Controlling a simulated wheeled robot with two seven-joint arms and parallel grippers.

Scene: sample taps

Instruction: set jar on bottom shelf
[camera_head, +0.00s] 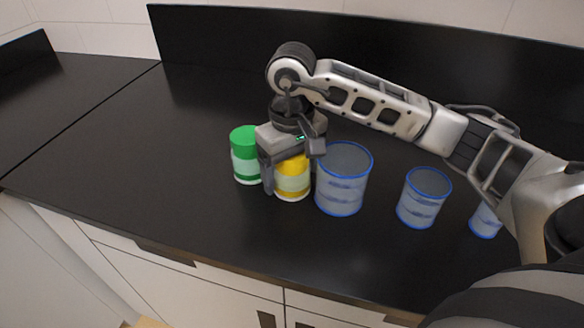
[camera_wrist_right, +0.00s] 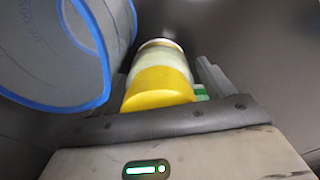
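A jar with a yellow lid (camera_head: 292,183) and pale label stands upright on the black counter, and it also shows in the right wrist view (camera_wrist_right: 160,80). My right gripper (camera_head: 292,168) points down over it, with one finger on each side of the jar. In the wrist view a small gap shows between jar and fingers, so the gripper looks open around it. A green-lidded jar (camera_head: 245,155) stands just left of the gripper. No shelf can be made out. My left gripper is out of view.
A large blue-rimmed cup (camera_head: 343,180) stands close to the right of the yellow jar. Smaller blue-rimmed cups stand further right, one here (camera_head: 424,198) and one (camera_head: 486,219) partly behind my arm. The counter (camera_head: 130,150) is clear on the left. White cabinet fronts (camera_head: 120,262) lie below its edge.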

